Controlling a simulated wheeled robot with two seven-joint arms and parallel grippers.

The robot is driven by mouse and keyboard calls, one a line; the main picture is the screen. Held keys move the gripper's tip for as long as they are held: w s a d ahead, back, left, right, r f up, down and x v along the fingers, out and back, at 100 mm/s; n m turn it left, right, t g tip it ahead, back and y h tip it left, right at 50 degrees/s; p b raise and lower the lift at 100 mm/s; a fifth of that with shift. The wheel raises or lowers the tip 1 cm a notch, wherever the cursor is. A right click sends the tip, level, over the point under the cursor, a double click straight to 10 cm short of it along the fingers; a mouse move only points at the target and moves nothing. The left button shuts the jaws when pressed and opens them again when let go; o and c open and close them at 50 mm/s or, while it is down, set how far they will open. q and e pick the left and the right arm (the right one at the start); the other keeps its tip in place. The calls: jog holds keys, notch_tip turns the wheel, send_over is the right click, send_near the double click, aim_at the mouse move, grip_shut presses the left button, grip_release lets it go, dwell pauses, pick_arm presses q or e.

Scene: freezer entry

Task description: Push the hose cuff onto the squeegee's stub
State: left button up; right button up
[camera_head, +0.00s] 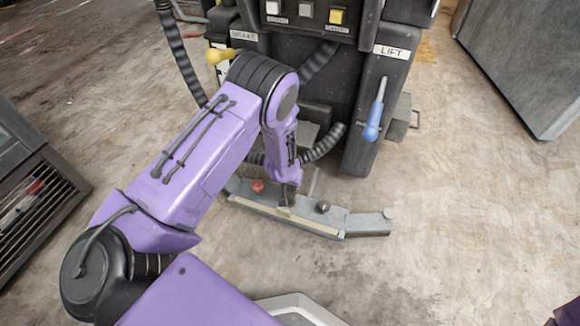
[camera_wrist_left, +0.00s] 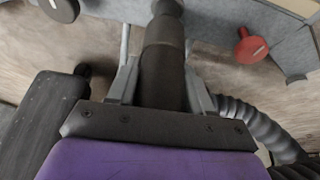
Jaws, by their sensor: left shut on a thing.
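The grey squeegee (camera_head: 345,222) lies on the floor in front of the machine, with a red knob (camera_head: 257,185) and a black knob (camera_head: 323,206) on top. It also fills the top of the left wrist view (camera_wrist_left: 225,18). My left gripper (camera_wrist_left: 162,85) is shut on the dark hose cuff (camera_wrist_left: 163,65), one finger on each side. In the head view my left gripper (camera_head: 287,190) is over the middle of the squeegee. The cuff's far end meets a dark round part at the squeegee's stub; I cannot tell how far they overlap. My right gripper is out of view.
The ribbed black hose (camera_head: 325,143) runs from the machine (camera_head: 355,120) behind my left gripper and curves at the right in the wrist view (camera_wrist_left: 255,122). A blue-handled lever (camera_head: 373,122) hangs at the machine's right. The floor right of the squeegee is clear.

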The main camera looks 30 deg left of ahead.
pick_arm(q)
jog(key=shift+p, duration=0.5)
dwell(0.5)
jog(key=shift+f, duration=0.1)
dwell(0.3)
jog(key=shift+f+b, duration=0.35)
jog(key=shift+f+b, duration=0.7)
jog(key=shift+f, duration=0.35)
jog(key=shift+f, duration=0.2)
